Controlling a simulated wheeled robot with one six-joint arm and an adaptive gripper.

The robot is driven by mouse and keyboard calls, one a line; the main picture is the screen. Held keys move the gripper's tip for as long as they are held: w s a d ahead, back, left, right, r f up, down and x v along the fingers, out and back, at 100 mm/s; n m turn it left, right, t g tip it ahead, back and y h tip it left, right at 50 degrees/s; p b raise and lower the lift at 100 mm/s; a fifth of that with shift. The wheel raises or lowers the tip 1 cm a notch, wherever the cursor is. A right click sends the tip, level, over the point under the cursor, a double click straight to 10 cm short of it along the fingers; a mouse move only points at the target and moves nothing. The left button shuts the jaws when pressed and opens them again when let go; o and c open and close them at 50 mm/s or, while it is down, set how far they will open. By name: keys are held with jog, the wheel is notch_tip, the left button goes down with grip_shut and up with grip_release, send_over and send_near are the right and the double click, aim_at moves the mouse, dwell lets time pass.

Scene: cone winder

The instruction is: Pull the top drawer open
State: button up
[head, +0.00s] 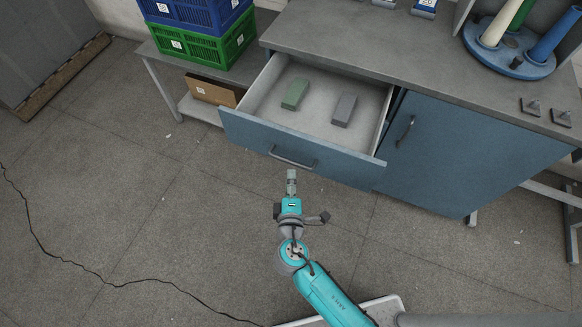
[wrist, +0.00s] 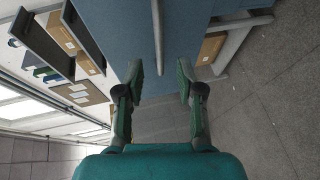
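The top drawer (head: 270,146) of the blue cabinet stands pulled out, its light inside showing. A green block (head: 295,94) and a grey block (head: 344,110) lie in it. Its bar handle (head: 292,161) is on the middle of the blue front. My gripper (head: 291,176) is in front of the handle, with a small apparent gap in the head view.
A blue cabinet door (head: 460,150) with its own handle is right of the drawer. The grey worktop (head: 370,45) above carries a round blue stand (head: 510,62) with cones. A green crate (head: 210,48) and cardboard box (head: 213,91) sit left. The floor in front is clear.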

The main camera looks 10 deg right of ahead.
jog(key=shift+v, duration=2.15)
jog(key=s+d+f+m+g+y, duration=0.15)
jog(key=s+d, duration=0.25)
jog(key=s, duration=0.5)
jog(key=s+d+f+m+g+y, duration=0.1)
jog(key=s+d+f+m+y, duration=0.2)
jog(key=s, duration=0.6)
jog(key=s+d+r+m+t, duration=0.1)
jog(key=s+r+m, duration=0.4)
jog(key=r, duration=0.3)
jog(key=s+d+r+m+t, duration=0.1)
jog(key=s+d+r+m, duration=0.1)
jog(key=s+r+m, duration=0.3)
jog(key=s+r+h, duration=0.1)
jog(key=s+r, duration=0.2)
jog(key=r, duration=0.1)
jog(key=shift+d+r, duration=0.2)
jog(key=shift+d, duration=0.1)
